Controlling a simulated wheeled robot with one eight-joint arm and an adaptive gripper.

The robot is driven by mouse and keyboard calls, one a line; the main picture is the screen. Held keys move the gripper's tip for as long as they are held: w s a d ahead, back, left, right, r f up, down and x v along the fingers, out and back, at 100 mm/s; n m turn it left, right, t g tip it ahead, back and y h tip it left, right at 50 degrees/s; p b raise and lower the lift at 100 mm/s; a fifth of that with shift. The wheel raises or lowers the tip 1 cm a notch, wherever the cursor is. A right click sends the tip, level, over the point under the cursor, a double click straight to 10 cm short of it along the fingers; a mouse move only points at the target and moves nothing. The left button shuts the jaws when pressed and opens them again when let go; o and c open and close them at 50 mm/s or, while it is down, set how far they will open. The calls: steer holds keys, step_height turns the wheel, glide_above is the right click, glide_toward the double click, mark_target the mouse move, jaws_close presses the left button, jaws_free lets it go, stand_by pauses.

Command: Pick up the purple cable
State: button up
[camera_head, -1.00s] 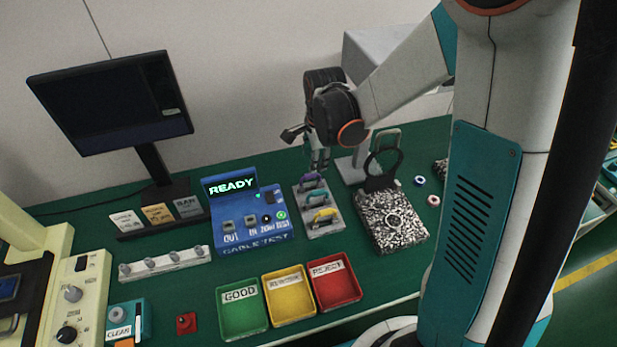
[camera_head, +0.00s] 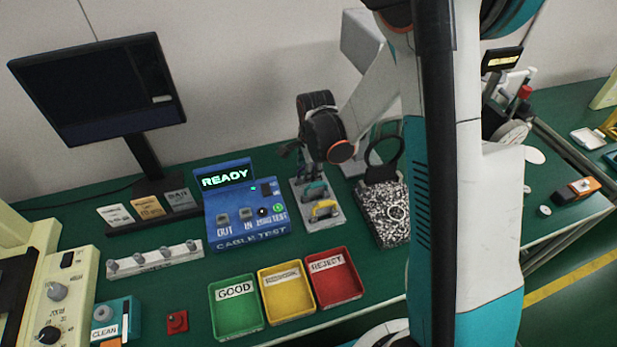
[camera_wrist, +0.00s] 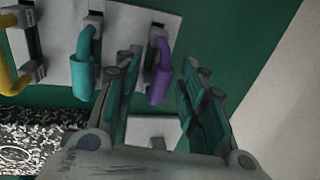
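The purple cable (camera_wrist: 160,82) is a short curved piece on the pale holder plate (camera_wrist: 60,55), at the plate's end in the wrist view. My gripper (camera_wrist: 164,66) is open around it, its teal-padded fingers to either side and the cable nearer the left finger. I cannot tell whether a finger touches it. In the head view my gripper (camera_head: 309,168) is over the far end of the plate and hides the purple cable. The teal cable (camera_head: 315,189) and the yellow cable (camera_head: 324,208) sit on the same plate, nearer the front.
The blue cable tester (camera_head: 245,215) reading READY stands left of the plate. The speckled block (camera_head: 380,215) and a black ring stand (camera_head: 383,150) are close on the right. Green, yellow and red trays (camera_head: 235,306) lie in front. A monitor (camera_head: 100,90) stands behind left.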

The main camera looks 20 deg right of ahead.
jaws_close()
steer(key=shift+r, duration=0.15)
step_height(320, 180, up, 20)
steer(key=p, duration=0.7)
